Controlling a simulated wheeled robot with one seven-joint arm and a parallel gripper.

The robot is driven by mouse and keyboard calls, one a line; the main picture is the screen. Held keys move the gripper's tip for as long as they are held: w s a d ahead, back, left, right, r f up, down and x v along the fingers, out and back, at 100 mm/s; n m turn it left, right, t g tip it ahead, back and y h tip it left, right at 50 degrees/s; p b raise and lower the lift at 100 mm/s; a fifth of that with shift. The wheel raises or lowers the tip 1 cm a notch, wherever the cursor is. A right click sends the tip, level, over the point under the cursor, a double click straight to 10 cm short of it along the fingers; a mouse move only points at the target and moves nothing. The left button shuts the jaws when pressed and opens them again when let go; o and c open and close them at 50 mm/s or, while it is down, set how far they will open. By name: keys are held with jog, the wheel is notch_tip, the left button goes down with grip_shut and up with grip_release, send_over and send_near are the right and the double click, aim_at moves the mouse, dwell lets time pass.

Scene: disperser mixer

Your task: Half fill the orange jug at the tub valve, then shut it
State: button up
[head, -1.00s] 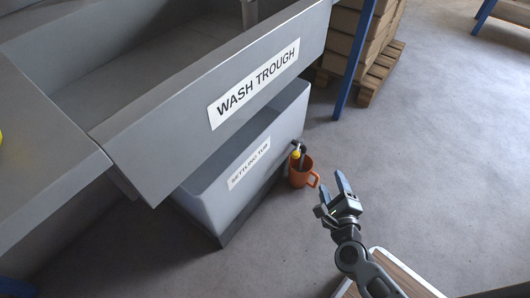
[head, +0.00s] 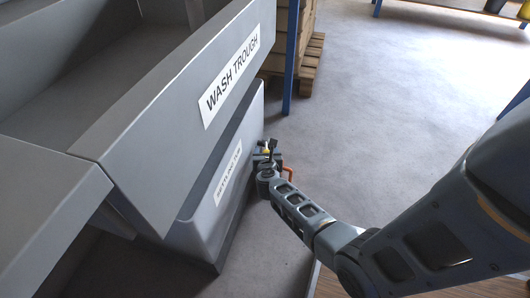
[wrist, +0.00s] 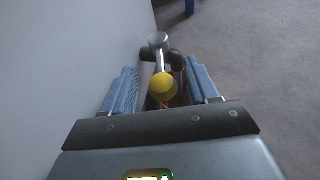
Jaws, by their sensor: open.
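The settling tub (head: 215,205) stands under the wash trough; its pale wall fills the left of the wrist view (wrist: 65,60). The tub valve has a lever with a yellow ball knob (wrist: 162,83), a grey rod (wrist: 160,60) and a dark body (wrist: 146,55) behind. The yellow knob also shows in the head view (head: 266,150). My gripper (wrist: 162,88) is open, with one blue finger on each side of the knob. I cannot tell whether either finger touches it. The orange jug (head: 288,172) is mostly hidden behind my gripper; its handle side shows. Its fill is hidden.
The wash trough (head: 180,130) overhangs the tub. A blue post (head: 291,60) and a pallet of boxes (head: 312,62) stand behind. The grey floor (head: 370,110) to the right is clear.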

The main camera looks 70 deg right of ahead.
jog(key=shift+b+x, duration=0.3)
jog(key=shift+x, duration=0.85)
grip_shut()
